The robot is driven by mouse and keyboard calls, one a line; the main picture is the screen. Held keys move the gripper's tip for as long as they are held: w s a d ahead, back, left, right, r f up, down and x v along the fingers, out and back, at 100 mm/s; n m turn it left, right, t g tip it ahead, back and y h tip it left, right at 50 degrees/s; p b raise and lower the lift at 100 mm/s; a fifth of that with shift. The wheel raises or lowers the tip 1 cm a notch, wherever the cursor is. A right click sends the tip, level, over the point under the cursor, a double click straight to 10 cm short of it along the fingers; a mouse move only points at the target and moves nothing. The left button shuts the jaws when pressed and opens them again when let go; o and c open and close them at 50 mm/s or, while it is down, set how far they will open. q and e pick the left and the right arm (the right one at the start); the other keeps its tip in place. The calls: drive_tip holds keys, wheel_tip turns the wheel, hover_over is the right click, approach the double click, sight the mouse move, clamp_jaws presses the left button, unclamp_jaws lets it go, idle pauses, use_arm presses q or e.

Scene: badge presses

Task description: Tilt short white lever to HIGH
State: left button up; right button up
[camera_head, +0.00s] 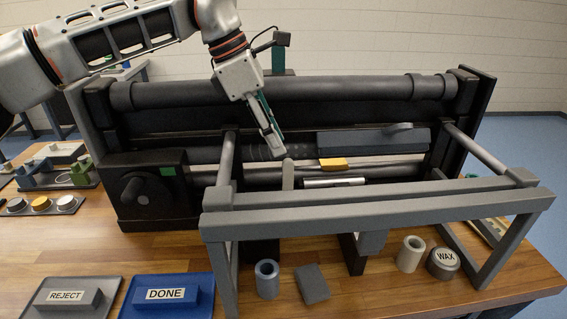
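A short, pale grey-white upright lever (288,174) stands at the middle front of the dark press (210,125), behind the grey front frame. It is the only piece here that looks like the short white lever; no HIGH mark on it is legible. My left gripper (279,150) points down and to the right from above, its fingers together in a narrow bar. Its tip is just above and left of the lever's top; whether they touch cannot be told. It holds nothing visible. My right gripper is not in view.
A grey frame (380,208) spans the press front. A yellow block (333,164) lies behind it. REJECT (66,297) and DONE (165,295) trays lie front left.

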sight(285, 160)
use_arm(q)
drive_tip(key=x, duration=0.7)
drive_tip(key=shift+d+f, duration=0.1)
drive_tip(key=shift+f, duration=0.25)
clamp_jaws()
